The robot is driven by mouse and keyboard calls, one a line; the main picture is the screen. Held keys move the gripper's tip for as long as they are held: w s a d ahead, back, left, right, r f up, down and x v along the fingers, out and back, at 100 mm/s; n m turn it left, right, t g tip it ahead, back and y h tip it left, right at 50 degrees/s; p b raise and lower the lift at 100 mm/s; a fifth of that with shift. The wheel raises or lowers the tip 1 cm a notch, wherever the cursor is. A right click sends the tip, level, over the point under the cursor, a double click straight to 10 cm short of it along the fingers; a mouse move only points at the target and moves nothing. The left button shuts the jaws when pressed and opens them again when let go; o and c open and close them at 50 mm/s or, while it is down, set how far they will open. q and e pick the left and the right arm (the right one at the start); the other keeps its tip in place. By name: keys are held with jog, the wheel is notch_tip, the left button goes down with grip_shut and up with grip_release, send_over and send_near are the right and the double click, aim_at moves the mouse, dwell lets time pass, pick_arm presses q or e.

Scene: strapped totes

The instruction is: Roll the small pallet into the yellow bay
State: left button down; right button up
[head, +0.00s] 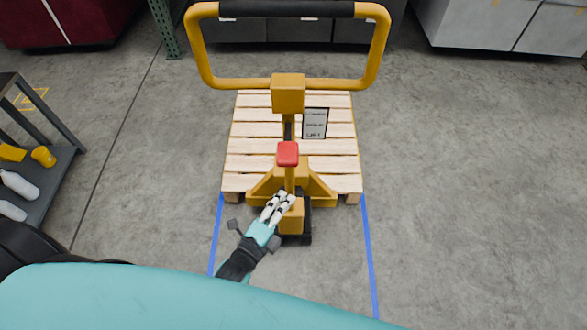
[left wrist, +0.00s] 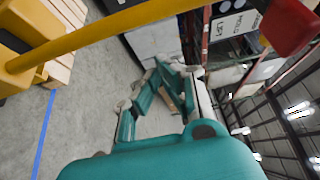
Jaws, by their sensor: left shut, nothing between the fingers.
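The small wooden pallet (head: 245,145) lies flat in the middle of the head view, with a label card (head: 315,123) on it. A yellow pallet jack (head: 288,95) with a looped handle stands at its near side. A red knob (head: 288,153) is on the jack's column. My left gripper (head: 284,198) is shut and empty at the foot of the jack, below the knob; I cannot tell if it touches the jack. In the left wrist view, its fingers (left wrist: 165,90) show near the yellow bar (left wrist: 110,28). My right gripper is out of view. I see no yellow-lined bay.
Blue floor lines (head: 370,255) run from the pallet's near corners toward me. A dark shelf cart (head: 55,165) with bottles stands at left. Grey boxes (head: 500,25) and a dark red one (head: 70,20) line the back. The floor at right is clear.

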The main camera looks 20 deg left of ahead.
pick_arm(q)
jog(key=w, duration=0.6)
jog(key=w+p, duration=0.1)
jog(key=w, duration=0.2)
jog(key=shift+w+a, duration=0.25)
jog(key=shift+w, duration=0.1)
jog(key=shift+f, duration=0.1)
